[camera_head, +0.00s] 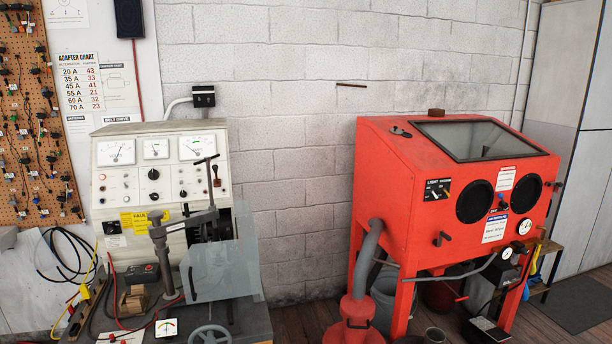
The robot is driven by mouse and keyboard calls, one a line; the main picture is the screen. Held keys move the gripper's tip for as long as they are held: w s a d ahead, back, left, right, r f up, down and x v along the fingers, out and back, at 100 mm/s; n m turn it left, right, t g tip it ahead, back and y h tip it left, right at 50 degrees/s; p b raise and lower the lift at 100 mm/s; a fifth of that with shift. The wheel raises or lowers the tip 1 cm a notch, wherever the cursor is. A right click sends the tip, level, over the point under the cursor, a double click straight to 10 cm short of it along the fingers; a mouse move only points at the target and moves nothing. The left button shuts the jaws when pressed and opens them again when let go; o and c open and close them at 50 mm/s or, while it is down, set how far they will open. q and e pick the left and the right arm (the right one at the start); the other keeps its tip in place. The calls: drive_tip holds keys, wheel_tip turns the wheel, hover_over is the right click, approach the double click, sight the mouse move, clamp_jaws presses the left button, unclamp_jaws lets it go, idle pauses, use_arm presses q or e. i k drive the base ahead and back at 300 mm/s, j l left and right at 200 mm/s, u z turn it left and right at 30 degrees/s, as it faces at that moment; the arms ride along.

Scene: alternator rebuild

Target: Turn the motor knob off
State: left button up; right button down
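No knob is clearly readable as the motor knob. A black label plate with a white-marked knob (437,190) is on the front of the red cabinet (385,195), at its upper left. Its lettering seems to start with "LIGHT"; the second word is too small to read surely. The pale test bench (108,185) at the left also carries knobs, including a round black knob (153,174) in the middle of its panel. Their labels are not legible and I cannot tell their settings. Neither of my grippers is in view.
A grey hose (368,258) and red canister (357,318) stand before the cabinet's left side. A vise-like arm (160,235) and grey guard (222,270) stick out before the bench. Cables lie at the far left. Some wooden floor (300,322) shows between the machines.

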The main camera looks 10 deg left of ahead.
sight(154, 196)
drive_tip(key=u, duration=1)
